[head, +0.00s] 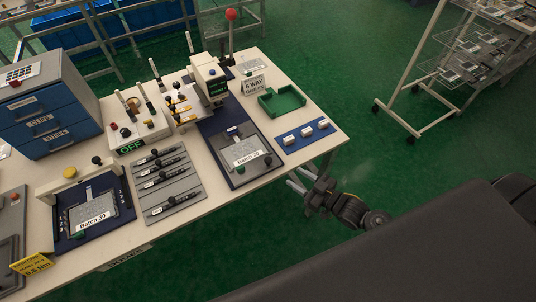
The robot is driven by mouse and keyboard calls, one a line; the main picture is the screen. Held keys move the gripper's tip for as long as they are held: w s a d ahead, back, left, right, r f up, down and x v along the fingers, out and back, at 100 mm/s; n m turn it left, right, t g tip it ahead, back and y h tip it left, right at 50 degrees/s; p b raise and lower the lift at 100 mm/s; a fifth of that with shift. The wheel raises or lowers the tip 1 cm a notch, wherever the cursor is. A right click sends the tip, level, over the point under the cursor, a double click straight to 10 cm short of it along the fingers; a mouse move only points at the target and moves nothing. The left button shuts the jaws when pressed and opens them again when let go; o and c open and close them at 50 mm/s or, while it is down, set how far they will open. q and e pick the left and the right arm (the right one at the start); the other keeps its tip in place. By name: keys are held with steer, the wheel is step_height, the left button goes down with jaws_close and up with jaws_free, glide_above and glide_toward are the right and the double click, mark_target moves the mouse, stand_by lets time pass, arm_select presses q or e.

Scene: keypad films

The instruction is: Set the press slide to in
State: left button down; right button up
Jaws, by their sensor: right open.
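The press (210,82) stands toward the back of the table, with a tall lever (231,35) topped by a red ball. From under it a dark blue slide (213,126) reaches toward the table's front edge. A grey fixture plate (243,151) labelled "Batch 70" lies on the slide's front part, out in front of the press head. A dark knob (240,170) shows near its front end. My right gripper (292,183) is open and empty, beyond the table's front edge, to the right of the slide's front end and apart from it. My left gripper is out of view.
A green tray (264,104) and a blue strip (289,143) with small white parts lie right of the slide. A grey rack (189,195) of dark tools and another fixture (91,224), labelled "Batch 30", are to its left. A wire cart (408,128) stands at right. Green floor is free between.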

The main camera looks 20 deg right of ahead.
mark_target(271, 161)
steer(key=shift+t+y, duration=0.3)
steer(key=shift+y, duration=0.4)
steer(key=w+a+r, duration=0.1)
steer(key=w+a, duration=0.1)
steer(key=w+a+r+p, duration=0.1)
steer(key=w+a, duration=0.1)
steer(key=w, duration=0.1)
steer(key=w+a+r+p, duration=0.1)
steer(key=w+a, duration=0.1)
steer(key=w, duration=0.1)
steer(key=shift+a, duration=0.25)
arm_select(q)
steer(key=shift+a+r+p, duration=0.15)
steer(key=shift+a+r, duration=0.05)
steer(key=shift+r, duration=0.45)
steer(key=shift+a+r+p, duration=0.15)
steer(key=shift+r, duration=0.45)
arm_select(e)
steer(key=shift+w+a, duration=0.35)
steer(key=shift+w, duration=0.2)
steer(key=shift+c, duration=0.4)
jaws_close()
